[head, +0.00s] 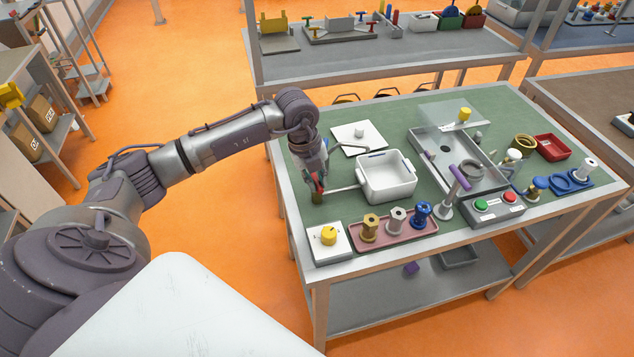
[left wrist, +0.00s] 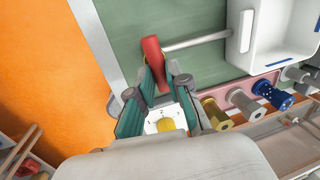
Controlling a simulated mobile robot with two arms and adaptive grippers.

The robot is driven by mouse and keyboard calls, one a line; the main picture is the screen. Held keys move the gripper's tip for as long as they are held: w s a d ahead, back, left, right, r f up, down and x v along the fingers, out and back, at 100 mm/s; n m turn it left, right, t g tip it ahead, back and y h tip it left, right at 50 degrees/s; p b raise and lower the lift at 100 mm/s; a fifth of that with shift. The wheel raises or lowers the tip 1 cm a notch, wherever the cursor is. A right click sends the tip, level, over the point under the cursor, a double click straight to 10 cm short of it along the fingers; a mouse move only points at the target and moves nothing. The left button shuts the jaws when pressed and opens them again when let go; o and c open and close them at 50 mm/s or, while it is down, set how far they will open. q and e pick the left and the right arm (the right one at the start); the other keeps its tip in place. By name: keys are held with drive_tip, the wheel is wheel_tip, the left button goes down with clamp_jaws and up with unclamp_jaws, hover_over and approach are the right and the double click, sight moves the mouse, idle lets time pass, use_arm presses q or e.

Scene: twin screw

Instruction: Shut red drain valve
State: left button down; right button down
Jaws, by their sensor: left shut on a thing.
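The red drain valve handle (left wrist: 151,50) is at the end of a thin grey pipe (left wrist: 198,42), which runs to a white tub (left wrist: 248,38). In the left wrist view the handle lies roughly across the pipe's line. In the head view only a bit of the red handle (head: 320,185) shows, and the pipe (head: 344,188) leads right to the white tub (head: 386,180). My left gripper (head: 318,178) is over the handle; in the left wrist view its teal-padded fingers (left wrist: 156,78) are shut on the handle's near end. The valve body is mostly hidden. My right gripper does not show.
A white panel with a yellow knob (head: 328,237) stands close in front of the gripper. A pink tray (head: 383,241) with spools is right of it. Behind the gripper lies a white plate with a lever (head: 349,137). The green mat (head: 302,207) is bare left of the valve.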

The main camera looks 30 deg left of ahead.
use_arm(q)
drive_tip(key=shift+f+m, duration=0.1)
drive_tip(key=shift+m, duration=0.3)
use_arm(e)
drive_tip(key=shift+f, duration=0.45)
use_arm(q)
drive_tip(key=c, duration=1.1)
unclamp_jaws()
drive_tip(key=shift+c, duration=0.2)
wheel_tip(320, 180, up, 12)
drive_tip(key=s+a, duration=0.1)
drive_tip(key=shift+s+a, duration=0.3)
drive_tip(key=shift+s, duration=0.1)
